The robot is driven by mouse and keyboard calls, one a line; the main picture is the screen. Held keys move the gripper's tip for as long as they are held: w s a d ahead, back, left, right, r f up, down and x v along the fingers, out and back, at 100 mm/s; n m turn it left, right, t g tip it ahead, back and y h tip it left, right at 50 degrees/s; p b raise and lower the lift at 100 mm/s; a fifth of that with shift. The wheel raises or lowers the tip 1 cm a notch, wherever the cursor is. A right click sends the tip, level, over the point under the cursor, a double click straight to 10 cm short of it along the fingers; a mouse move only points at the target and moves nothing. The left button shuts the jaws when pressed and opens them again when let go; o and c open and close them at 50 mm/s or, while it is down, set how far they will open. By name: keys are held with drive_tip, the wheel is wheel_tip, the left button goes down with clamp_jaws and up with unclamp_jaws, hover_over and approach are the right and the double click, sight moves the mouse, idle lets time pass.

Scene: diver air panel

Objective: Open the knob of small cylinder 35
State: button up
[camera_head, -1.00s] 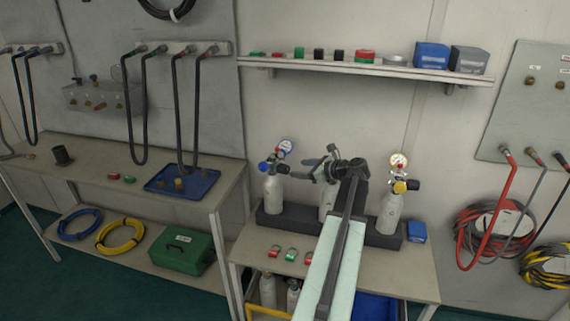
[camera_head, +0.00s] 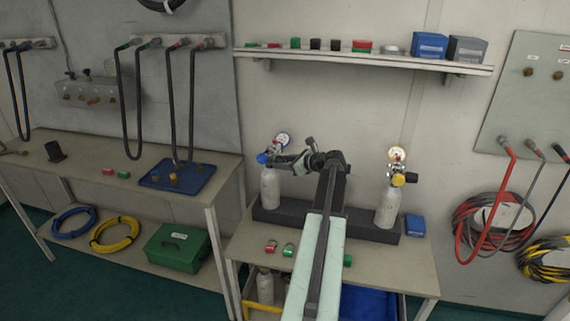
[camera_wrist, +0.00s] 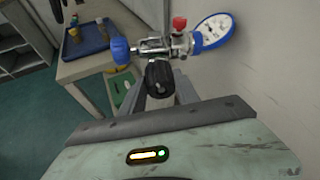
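The left small cylinder (camera_head: 270,187) stands upright in a black rack, with a blue knob (camera_head: 263,158) and a blue-rimmed gauge (camera_head: 282,140) on top. Its number cannot be read. My gripper (camera_head: 290,162) is at its valve, on the right side. In the wrist view, a black knob (camera_wrist: 159,74) on the metal valve (camera_wrist: 160,45) lies between my two spread fingers; I cannot tell whether they touch it. The blue knob (camera_wrist: 120,50) points left there, a red knob (camera_wrist: 179,23) sits above. A right cylinder (camera_head: 388,205) carries a yellow knob (camera_head: 398,179).
The black rack (camera_head: 322,222) stands on a bench. A blue box (camera_head: 415,225) is at its right end, and small red and green items lie in front. A wall shelf (camera_head: 365,61) runs above. A left table holds a blue tray (camera_head: 177,176).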

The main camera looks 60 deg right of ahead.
clamp_jaws()
